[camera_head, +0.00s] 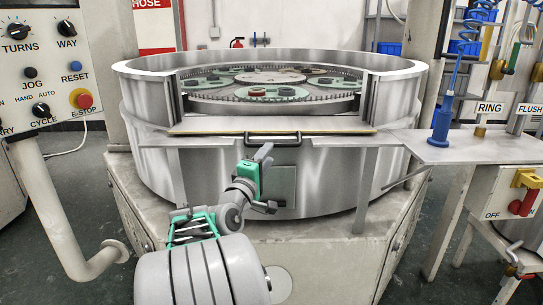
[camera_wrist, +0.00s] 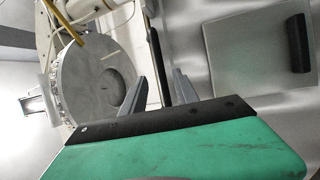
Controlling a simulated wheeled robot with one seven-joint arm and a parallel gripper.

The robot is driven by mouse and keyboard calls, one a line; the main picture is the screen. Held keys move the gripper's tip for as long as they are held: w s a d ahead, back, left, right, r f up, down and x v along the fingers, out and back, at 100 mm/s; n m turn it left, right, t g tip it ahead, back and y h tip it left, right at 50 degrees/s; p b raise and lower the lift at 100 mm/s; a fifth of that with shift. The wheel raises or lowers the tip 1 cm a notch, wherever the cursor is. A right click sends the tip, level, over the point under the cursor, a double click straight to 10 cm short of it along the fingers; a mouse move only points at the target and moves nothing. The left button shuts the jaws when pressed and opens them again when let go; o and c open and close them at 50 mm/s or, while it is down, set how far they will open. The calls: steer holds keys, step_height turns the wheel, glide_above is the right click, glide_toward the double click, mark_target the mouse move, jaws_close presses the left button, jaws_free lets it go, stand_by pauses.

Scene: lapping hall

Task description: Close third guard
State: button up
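The machine's round steel drum (camera_head: 200,165) has an opening in its front wall. A flat ledge-like panel (camera_head: 215,127) lies along the bottom of this opening, with a dark bar handle (camera_head: 287,140) at its front. This looks like the lowered guard; no label marks it as the third. My gripper (camera_head: 263,152) is just below the handle, apart from it as far as I can tell. A dark bar (camera_wrist: 155,48), probably the handle, shows beyond the fingertips.
A square plate (camera_head: 284,186) is on the drum front beside my gripper. A control panel (camera_head: 50,60) with a red stop button stands at left. At right, a side shelf (camera_head: 420,150) carries a blue nozzle (camera_head: 441,122); a switch box (camera_head: 505,195) is below.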

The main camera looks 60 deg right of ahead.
steer(key=d, duration=0.4)
steer(key=shift+w+d+r, duration=0.1)
steer(key=shift+w+r, duration=0.15)
steer(key=shift+r, duration=0.1)
steer(key=shift+c, duration=0.6)
jaws_close()
stand_by(0.4)
